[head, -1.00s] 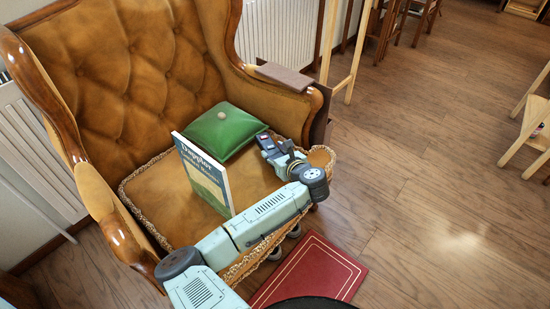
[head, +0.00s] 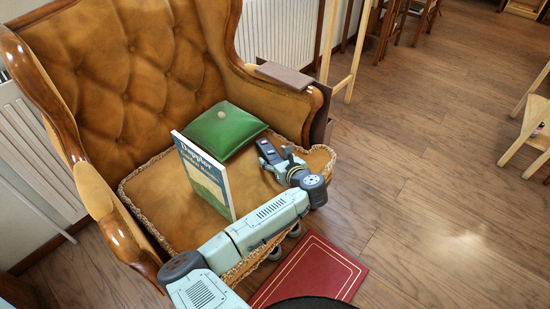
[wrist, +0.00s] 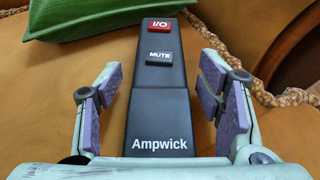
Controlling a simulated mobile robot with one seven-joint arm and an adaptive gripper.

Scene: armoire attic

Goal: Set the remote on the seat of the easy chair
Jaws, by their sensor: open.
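The dark remote (wrist: 158,95), marked "Ampwick" with a red I/O button and a MUTE button, lies on the seat of the easy chair (head: 165,202). It also shows in the head view (head: 267,151), near the green cushion. My gripper (wrist: 160,90) is open, with its purple-padded fingers on either side of the remote and a gap visible on each side. In the head view my gripper (head: 276,163) is low over the right part of the seat. The easy chair is tan, tufted leather with wooden trim.
A green cushion (head: 222,130) lies at the back of the seat, just beyond the remote. A book (head: 205,178) stands upright on the seat to the left. A brown item (head: 284,76) lies on the right armrest. A red book (head: 310,270) is on the floor in front.

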